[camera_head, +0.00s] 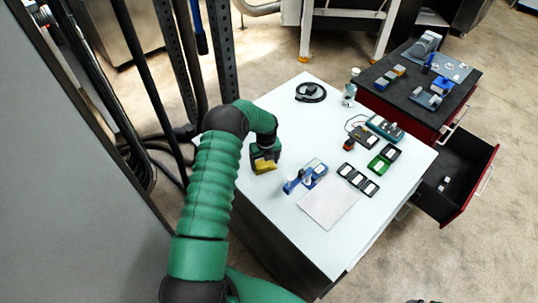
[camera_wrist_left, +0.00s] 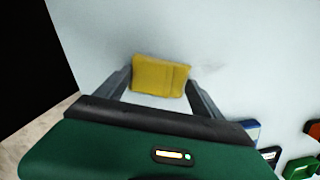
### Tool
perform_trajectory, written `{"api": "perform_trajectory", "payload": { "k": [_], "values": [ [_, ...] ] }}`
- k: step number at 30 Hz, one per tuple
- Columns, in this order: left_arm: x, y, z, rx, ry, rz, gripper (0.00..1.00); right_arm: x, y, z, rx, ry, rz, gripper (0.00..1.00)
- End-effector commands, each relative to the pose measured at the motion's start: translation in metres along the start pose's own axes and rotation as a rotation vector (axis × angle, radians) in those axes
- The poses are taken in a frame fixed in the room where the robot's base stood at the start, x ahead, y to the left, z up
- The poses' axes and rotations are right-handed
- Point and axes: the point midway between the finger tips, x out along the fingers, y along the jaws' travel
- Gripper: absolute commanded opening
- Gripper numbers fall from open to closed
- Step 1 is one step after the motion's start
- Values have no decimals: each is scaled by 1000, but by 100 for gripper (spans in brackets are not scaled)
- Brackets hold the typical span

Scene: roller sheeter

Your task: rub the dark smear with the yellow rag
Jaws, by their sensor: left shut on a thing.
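The yellow rag (camera_head: 265,167) is held by my left gripper (camera_head: 264,158) over the left part of the white tabletop (camera_head: 290,115). In the left wrist view the rag (camera_wrist_left: 160,76) sits between the two fingers of the left gripper (camera_wrist_left: 161,84), which is shut on it. I cannot tell for sure whether the rag touches the surface. A faint grey mark, perhaps the dark smear (camera_wrist_left: 207,69), shows just right of the rag in the wrist view. The smear is not clear in the head view. My right gripper is not in view.
A blue device (camera_head: 305,176) and a pale sheet (camera_head: 328,203) lie right of the gripper. Small cases (camera_head: 358,179), a green box (camera_head: 378,165), a meter (camera_head: 385,129) and a black coil (camera_head: 310,92) lie farther off. A red cabinet with an open drawer (camera_head: 460,175) stands right.

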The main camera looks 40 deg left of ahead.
Motion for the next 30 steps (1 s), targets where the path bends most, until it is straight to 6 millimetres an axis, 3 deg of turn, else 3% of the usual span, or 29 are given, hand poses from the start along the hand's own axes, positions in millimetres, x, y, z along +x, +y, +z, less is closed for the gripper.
{"api": "perform_trajectory", "payload": {
  "k": [8, 24, 30],
  "values": [
    [2, 2, -2, 0, 3, 4, 45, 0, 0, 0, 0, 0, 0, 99],
    [-60, 0, 7, -1, -2, -1, 45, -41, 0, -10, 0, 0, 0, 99],
    [-60, 0, 7, 0, -1, 0, 45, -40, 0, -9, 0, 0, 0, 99]
  ]
}}
